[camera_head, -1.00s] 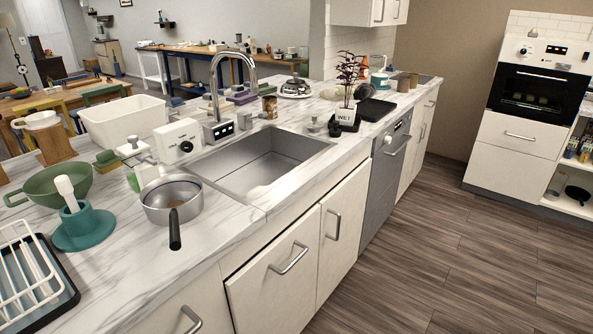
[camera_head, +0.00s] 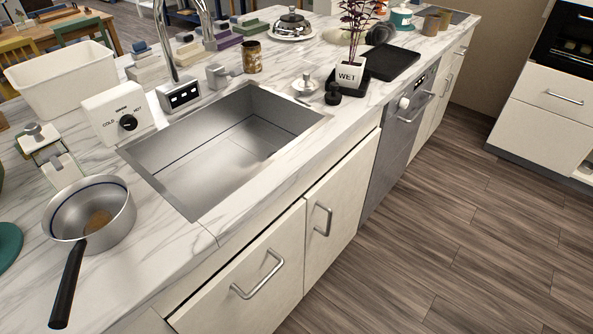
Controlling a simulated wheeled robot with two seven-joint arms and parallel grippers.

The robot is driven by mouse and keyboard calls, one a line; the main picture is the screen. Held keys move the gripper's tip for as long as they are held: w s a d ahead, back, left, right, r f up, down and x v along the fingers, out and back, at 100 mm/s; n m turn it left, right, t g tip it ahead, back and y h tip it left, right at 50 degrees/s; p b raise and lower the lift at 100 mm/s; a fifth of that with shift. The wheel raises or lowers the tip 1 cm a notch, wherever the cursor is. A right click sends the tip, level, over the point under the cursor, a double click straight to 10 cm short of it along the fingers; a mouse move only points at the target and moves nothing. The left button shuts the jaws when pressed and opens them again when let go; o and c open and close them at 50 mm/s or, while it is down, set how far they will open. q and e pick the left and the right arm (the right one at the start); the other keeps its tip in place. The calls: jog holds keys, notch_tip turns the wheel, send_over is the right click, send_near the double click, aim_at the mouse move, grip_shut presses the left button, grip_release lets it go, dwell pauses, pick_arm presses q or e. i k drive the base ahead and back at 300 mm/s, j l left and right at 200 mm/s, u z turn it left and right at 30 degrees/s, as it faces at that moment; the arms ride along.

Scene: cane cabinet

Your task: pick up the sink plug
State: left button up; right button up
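The empty metal sink (camera_head: 215,150) is set into the marble counter. To the right of the sink, on the counter, stand a small silver round piece with a knob (camera_head: 305,86) and a small black knobbed piece (camera_head: 333,94). Either could be the sink plug; I cannot tell which at this size. They stand close together, in front of the white "WET" pot (camera_head: 350,74). Neither of my grippers is in view.
The faucet (camera_head: 164,45) rises behind the sink. A white hot/cold control box (camera_head: 117,113) and a saucepan (camera_head: 90,214) stand to the left. A black tray (camera_head: 388,62) lies right of the pot. The wooden floor (camera_head: 450,220) before the cabinets is clear.

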aim_at(334, 98)
jog(key=i+l+u, duration=0.7)
jog(key=l, duration=0.3)
jog(key=i, duration=0.05)
